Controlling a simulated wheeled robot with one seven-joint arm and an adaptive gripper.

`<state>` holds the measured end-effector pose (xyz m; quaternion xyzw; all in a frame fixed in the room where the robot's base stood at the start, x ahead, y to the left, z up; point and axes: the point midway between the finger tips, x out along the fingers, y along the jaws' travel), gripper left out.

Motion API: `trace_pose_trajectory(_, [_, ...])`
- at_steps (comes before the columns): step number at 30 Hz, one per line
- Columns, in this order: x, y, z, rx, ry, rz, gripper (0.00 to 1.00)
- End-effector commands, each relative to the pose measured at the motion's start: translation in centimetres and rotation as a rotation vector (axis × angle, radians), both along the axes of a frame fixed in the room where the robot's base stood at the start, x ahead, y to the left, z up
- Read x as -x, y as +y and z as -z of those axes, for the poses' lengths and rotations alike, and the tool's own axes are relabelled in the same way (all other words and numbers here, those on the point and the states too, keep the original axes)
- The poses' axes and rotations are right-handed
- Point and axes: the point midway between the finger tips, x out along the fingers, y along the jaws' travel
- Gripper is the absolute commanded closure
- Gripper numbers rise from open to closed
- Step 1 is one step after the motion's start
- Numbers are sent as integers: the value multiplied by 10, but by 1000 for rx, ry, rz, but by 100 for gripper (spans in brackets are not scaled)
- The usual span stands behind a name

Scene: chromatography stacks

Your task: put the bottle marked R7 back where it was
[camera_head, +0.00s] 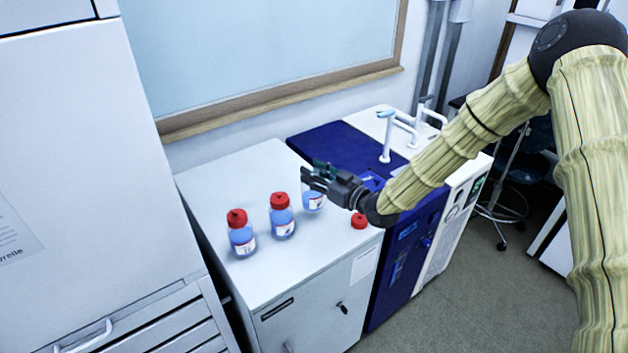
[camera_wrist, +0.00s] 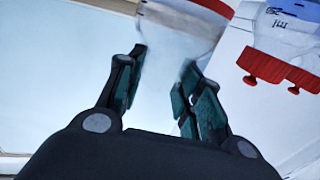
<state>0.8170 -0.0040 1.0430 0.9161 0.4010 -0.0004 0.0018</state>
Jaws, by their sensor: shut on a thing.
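No R7 mark is readable.
The white counter (camera_head: 300,262) has free room in front of the bottles. A red cap-like thing (camera_head: 359,221) shows near my wrist. A blue-topped unit (camera_head: 335,145) with white taps (camera_head: 388,140) adjoins on the right. A tall white cabinet (camera_head: 90,150) stands at left.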

Motion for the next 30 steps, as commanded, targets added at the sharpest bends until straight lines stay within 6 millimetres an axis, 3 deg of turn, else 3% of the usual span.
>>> trace_pose_trajectory(12, [-2,2,32,-1,1,0,100])
trace_pose_trajectory(27, [-2,2,39,0,0,-1,100])
trace_pose_trajectory(28, [-2,2,38,1,1,-1,59])
trace_pose_trajectory(30, [-2,2,38,1,1,-1,46])
